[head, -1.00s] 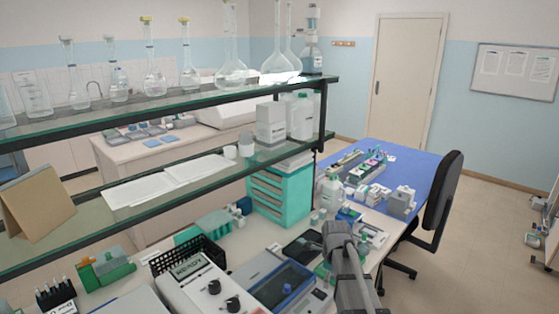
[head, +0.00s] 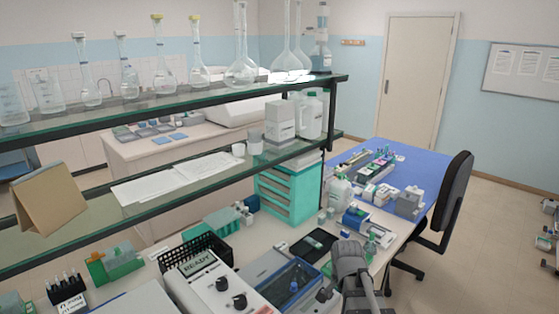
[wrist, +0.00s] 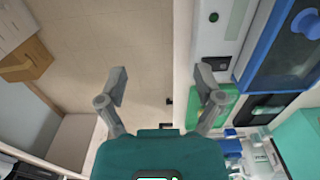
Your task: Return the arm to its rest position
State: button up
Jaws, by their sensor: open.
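My gripper (wrist: 161,82) shows in the wrist view with its two grey fingers spread wide apart. It is open, with nothing between the fingers. Below the fingertips is the pale floor, left of the bench edge. In the head view, part of my grey arm (head: 355,272) stands at the bottom right of centre, in front of the bench edge. The gripper's fingers cannot be made out there.
A blue-framed device (head: 292,287) and a white READY instrument (head: 208,285) stand on the bench left of my arm. A glass shelf (head: 80,122) with flasks spans the left. A black chair (head: 451,205) is at right, beside a blue table (head: 395,156).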

jog(key=s+n, duration=0.1)
jog(key=n, duration=0.2)
jog(key=s+n, duration=0.2)
jog(key=n, duration=0.1)
jog(key=s+n, duration=0.2)
jog(key=n, duration=0.1)
jog(key=shift+s+a, duration=0.25)
jog(key=shift+a, duration=0.05)
dwell(0.9)
